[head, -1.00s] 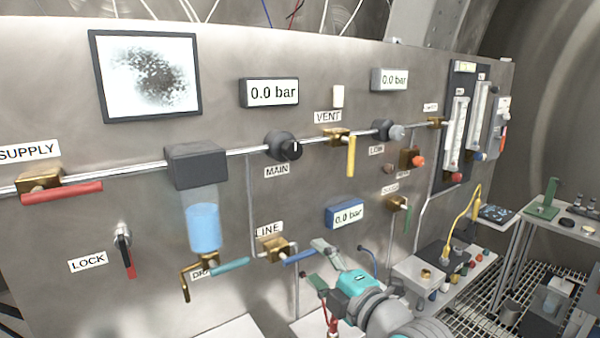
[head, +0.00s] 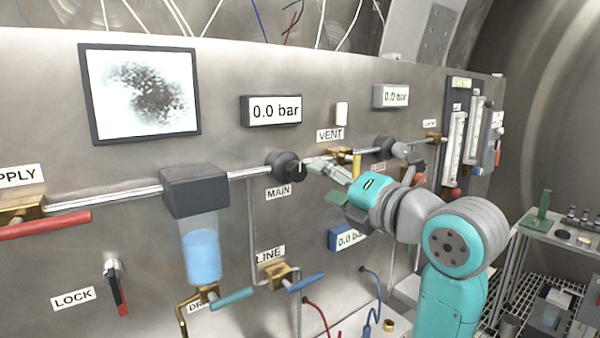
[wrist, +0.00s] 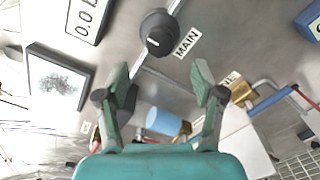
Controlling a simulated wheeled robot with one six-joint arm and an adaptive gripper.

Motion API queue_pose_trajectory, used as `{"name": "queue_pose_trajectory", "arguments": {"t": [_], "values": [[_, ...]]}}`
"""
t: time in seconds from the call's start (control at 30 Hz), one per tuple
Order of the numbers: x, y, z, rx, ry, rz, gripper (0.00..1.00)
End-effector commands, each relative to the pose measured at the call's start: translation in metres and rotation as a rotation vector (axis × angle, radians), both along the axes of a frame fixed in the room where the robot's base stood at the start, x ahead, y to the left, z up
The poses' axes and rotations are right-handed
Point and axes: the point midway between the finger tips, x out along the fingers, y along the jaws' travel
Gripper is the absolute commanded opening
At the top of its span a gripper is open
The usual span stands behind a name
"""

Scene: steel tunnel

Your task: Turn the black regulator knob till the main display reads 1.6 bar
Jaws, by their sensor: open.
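The black regulator knob (head: 286,166) sits on the pipe above the MAIN label (head: 278,192). In the wrist view the knob (wrist: 160,33) shows a white pointer mark and lies beyond my fingertips, roughly centred between them. The main display (head: 272,110) above it reads 0.0 bar; part of it also shows in the wrist view (wrist: 88,18). My gripper (head: 322,182) is open and empty, just right of the knob in the head view. Its two fingers (wrist: 160,75) are spread apart, with a visible gap to the knob.
The yellow VENT valve handle (head: 357,165) is close beside my gripper. A second, grey knob (head: 400,150) is further right. The LINE valve's blue handle (head: 306,281) and a blue display (head: 345,239) are below. A water bowl (head: 201,254) hangs to the left.

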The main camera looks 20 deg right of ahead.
Motion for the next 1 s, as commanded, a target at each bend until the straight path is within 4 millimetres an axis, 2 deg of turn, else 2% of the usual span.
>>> {"name": "queue_pose_trajectory", "arguments": {"t": [0.2,0.4,0.6,0.9,0.97,1.0], "values": [[0.038,0.013,-0.001,0.001,0.002,0.002,0.68],[0.066,0.022,0.000,0.002,0.000,0.001,0.68],[0.079,0.026,0.000,0.001,0.000,-0.001,0.68],[0.081,0.026,0.000,0.001,0.000,-0.001,0.68],[0.081,0.026,0.000,0.001,0.000,-0.001,0.55],[0.081,0.026,0.000,0.001,0.000,-0.001,0.45]]}}
